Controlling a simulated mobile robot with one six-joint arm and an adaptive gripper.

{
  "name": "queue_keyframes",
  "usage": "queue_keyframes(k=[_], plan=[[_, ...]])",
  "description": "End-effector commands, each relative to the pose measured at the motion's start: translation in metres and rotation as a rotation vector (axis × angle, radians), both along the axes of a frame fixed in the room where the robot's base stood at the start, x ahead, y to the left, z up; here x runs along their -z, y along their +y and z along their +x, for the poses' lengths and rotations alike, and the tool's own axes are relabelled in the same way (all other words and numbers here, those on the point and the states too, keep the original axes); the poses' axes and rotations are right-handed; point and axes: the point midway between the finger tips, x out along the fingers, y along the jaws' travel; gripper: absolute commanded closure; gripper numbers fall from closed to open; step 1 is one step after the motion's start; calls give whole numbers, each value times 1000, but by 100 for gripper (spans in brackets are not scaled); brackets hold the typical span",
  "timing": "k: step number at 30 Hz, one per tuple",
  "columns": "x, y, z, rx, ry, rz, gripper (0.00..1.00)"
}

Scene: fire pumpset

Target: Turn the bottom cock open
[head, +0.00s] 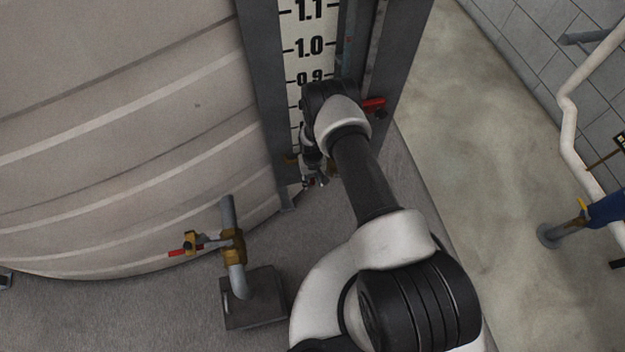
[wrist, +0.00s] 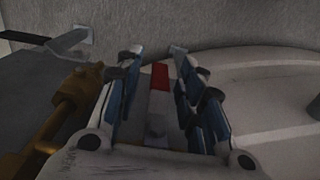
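A lever handle with a red end (wrist: 160,76) lies between my gripper's fingers in the wrist view, closer to the right finger. Its grey shank runs down toward the palm. Brass fittings (wrist: 68,108) show to the left of the fingers. My gripper (wrist: 152,52) is open, with a finger on each side of the lever and gaps visible. In the head view my gripper (head: 316,182) is low at the foot of the level gauge (head: 309,45), beside a small brass fitting (head: 291,158). The cock itself is mostly hidden there by my wrist.
A large pale tank (head: 120,130) fills the left. A brass valve (head: 232,245) with a red-tipped handle (head: 180,252) stands on a pipe at lower left. Another red handle (head: 374,104) shows right of the gauge. Open floor (head: 480,140) lies to the right.

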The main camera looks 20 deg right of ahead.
Motion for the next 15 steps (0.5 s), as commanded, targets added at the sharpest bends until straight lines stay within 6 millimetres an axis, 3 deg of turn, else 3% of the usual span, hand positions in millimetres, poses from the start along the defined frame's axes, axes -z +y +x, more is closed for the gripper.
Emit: queue_keyframes(k=[6,15], plan=[[0,0,0,0,0,0,64],[0,0,0,0,1,0,84]])
